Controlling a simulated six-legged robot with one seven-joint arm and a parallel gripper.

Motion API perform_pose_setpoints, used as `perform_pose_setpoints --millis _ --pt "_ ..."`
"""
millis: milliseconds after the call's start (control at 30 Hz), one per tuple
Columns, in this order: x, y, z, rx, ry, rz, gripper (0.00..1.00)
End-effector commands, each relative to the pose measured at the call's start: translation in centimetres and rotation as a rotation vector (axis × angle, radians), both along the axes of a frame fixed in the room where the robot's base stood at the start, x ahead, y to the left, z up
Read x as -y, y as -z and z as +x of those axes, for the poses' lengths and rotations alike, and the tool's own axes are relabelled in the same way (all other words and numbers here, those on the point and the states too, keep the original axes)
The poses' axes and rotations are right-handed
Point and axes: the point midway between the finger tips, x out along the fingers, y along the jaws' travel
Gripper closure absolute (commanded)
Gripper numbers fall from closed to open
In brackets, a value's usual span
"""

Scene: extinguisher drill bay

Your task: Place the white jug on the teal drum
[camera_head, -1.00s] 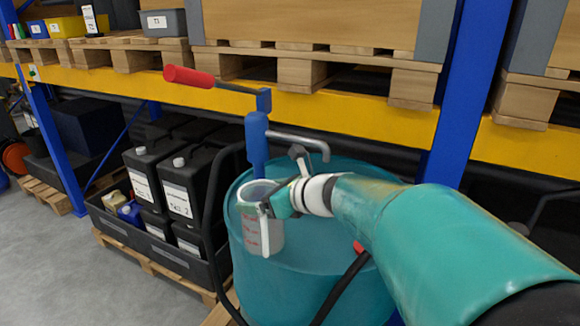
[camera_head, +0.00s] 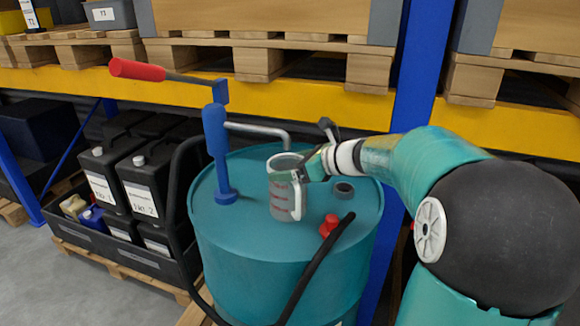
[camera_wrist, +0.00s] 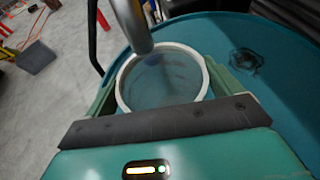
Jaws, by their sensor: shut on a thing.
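The white jug (camera_head: 284,190) is a pale measuring jug with red markings and a handle. It is upright over the top of the teal drum (camera_head: 240,245); I cannot tell whether its base touches the lid. My gripper (camera_head: 306,170) is shut on the jug from the right side. In the wrist view the jug's round open mouth (camera_wrist: 163,78) shows between my fingers, and the drum's lid (camera_wrist: 275,75) lies behind and to the right of it. The jug's base is hidden in the wrist view.
A blue hand pump (camera_head: 217,150) with a red-ended lever stands on the drum, its grey spout near the jug. A red cap (camera_head: 329,225), a dark bung (camera_head: 344,190) and a black hose (camera_head: 315,270) are close by. Racking (camera_head: 300,105) runs behind; black canisters (camera_head: 145,180) stand left.

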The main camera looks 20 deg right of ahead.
Motion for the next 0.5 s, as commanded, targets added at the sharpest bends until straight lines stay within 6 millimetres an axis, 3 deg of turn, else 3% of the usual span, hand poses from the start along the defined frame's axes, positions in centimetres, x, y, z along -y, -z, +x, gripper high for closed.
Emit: perform_pose_setpoints --millis 367,400,500 --pt "-0.22 0.55 -0.02 0.000 -0.002 0.001 0.48" --pt "-0.22 0.56 -0.02 0.000 -0.001 0.000 0.04" --pt "-0.21 0.54 -0.02 0.000 -0.001 0.000 0.00"
